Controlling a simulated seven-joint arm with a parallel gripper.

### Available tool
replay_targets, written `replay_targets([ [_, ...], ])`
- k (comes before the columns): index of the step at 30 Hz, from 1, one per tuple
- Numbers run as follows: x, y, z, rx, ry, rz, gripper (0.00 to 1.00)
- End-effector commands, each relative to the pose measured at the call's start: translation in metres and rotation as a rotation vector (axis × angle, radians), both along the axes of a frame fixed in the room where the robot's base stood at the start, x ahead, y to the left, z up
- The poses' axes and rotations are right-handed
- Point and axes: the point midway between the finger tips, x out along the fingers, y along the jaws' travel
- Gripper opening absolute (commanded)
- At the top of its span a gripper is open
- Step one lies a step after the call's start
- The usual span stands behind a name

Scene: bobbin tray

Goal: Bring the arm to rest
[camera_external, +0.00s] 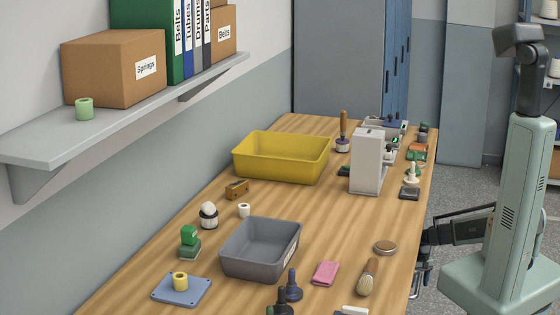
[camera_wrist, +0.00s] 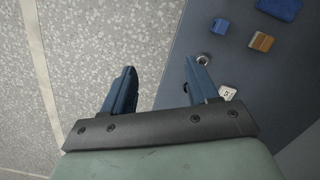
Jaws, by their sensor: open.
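My arm stands at the right of the external view, beyond the table's right edge. A dark link reaches left from it to my gripper (camera_external: 419,280), low beside the table (camera_external: 335,222) and partly hidden by its edge. In the wrist view, my gripper (camera_wrist: 163,78) is open, its two blue fingers wide apart with nothing between them. Below them are speckled floor (camera_wrist: 90,40) on the left and a dark grey-blue surface (camera_wrist: 225,60) on the right.
The table holds a yellow bin (camera_external: 282,172), a grey bin (camera_external: 250,263), a pink cloth (camera_external: 325,272), a brush (camera_external: 367,277) and a grey-white machine (camera_external: 365,165).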

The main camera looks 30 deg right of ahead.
Motion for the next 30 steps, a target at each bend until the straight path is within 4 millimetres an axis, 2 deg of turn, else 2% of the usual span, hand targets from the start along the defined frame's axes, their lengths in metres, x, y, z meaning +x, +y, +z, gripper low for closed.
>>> replay_targets([
  [1,-0.034,0.021,-0.003,0.009,0.039,0.029,0.59],
  [6,-0.123,0.071,-0.015,0.029,0.158,0.114,0.59],
  [9,-0.175,0.095,-0.015,0.039,0.227,0.166,0.59],
  [15,-0.272,0.126,-0.007,0.051,0.359,0.259,0.59],
  [18,-0.307,0.134,-0.001,0.053,0.410,0.293,0.59],
  [22,-0.335,0.139,0.005,0.054,0.451,0.322,0.59],
  [30,-0.336,0.139,0.005,0.054,0.453,0.323,0.59],
])
